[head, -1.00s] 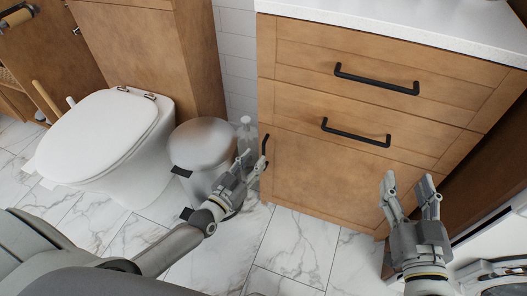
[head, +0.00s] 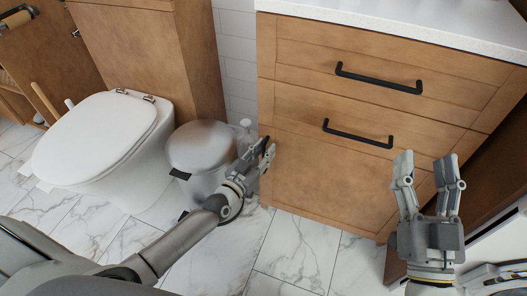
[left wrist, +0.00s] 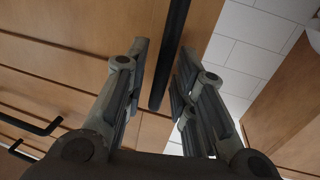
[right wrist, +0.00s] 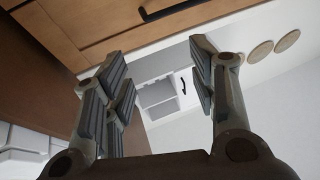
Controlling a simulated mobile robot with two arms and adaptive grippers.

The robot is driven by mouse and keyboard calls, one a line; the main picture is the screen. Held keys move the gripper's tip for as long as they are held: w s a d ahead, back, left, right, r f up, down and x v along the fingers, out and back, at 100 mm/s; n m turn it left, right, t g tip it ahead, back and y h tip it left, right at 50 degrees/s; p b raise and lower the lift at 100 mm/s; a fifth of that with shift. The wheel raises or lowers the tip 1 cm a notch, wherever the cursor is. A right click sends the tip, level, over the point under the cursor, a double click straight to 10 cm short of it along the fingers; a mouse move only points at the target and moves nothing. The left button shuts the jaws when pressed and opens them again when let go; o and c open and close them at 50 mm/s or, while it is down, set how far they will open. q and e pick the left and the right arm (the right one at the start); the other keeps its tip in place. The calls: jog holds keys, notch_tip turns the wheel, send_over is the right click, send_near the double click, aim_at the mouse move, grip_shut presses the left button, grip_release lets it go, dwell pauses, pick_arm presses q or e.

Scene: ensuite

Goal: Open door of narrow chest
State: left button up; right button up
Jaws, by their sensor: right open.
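The chest (head: 380,28) is wooden with a white top and two drawers above a lower door (head: 320,180), which is closed. The door's upright black handle is at its left edge, mostly hidden by my left gripper (head: 265,148) in the head view. In the left wrist view the handle (left wrist: 171,50) runs between the two fingers of my left gripper (left wrist: 163,72), which are apart with gaps beside the bar. My right gripper (head: 428,165) is open and empty in front of the chest's right side; its spread fingers (right wrist: 158,65) also show in the right wrist view.
Black bar handles (head: 378,78) are on the drawers. A metal pedal bin (head: 205,150) stands left of the chest, close to my left gripper and forearm. A white toilet (head: 105,140) stands further left. Marble floor (head: 290,250) is clear in front of the door.

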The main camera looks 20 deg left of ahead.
pick_arm(q)
grip_shut()
